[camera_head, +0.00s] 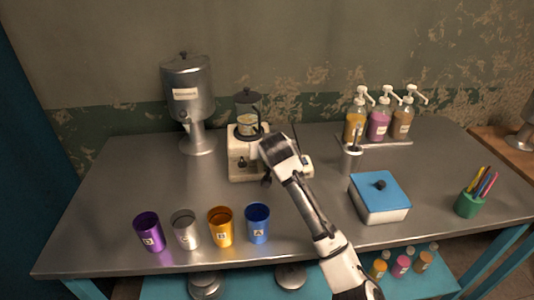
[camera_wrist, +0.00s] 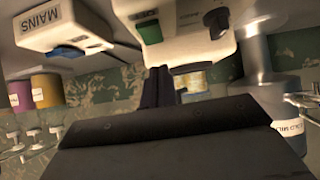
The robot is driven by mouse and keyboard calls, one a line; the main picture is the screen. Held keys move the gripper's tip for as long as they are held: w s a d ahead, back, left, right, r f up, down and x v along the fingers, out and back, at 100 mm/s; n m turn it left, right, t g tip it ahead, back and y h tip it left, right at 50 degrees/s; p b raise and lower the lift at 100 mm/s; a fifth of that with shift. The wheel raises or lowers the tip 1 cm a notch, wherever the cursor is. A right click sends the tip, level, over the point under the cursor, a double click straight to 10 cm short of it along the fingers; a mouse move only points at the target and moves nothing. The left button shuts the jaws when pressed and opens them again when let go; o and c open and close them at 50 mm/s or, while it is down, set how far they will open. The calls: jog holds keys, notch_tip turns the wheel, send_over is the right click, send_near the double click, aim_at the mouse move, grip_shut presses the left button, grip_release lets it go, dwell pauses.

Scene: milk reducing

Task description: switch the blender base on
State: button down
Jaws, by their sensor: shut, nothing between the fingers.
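The white blender base (camera_head: 239,161) stands at the back middle of the table, with a dark-lidded jar (camera_head: 248,106) on it. In the wrist view, which looks upside down, the blender base (camera_wrist: 184,50) shows a green switch (camera_wrist: 150,32) and a black knob (camera_wrist: 216,20). My gripper (camera_head: 266,181) is in front of the base, partly hidden by my wrist. In the wrist view my gripper's dark fingers (camera_wrist: 159,78) are together and empty, close to the base near the green switch; I cannot tell whether they touch it.
A white MAINS box (camera_wrist: 70,25) with a blue switch (camera_wrist: 68,50) is beside the base. A metal dispenser (camera_head: 188,88) stands left. Several cups, including a blue cup (camera_head: 257,222), line the front. A blue-lidded box (camera_head: 380,195) and pump bottles (camera_head: 379,122) are right.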

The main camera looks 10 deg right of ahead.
jog(key=shift+w+f+p, duration=0.15)
jog(key=shift+f+p, duration=0.15)
jog(key=shift+f, duration=1.2)
jog(key=shift+a, duration=0.1)
jog(key=shift+w+a, duration=0.15)
jog(key=shift+w, duration=0.1)
jog(key=shift+f, duration=0.4)
jog(key=shift+d+r, duration=0.15)
jog(key=shift+d, duration=0.1)
jog(key=shift+w, duration=0.1)
jog(key=shift+w+r, duration=0.3)
jog(key=shift+w, duration=0.4)
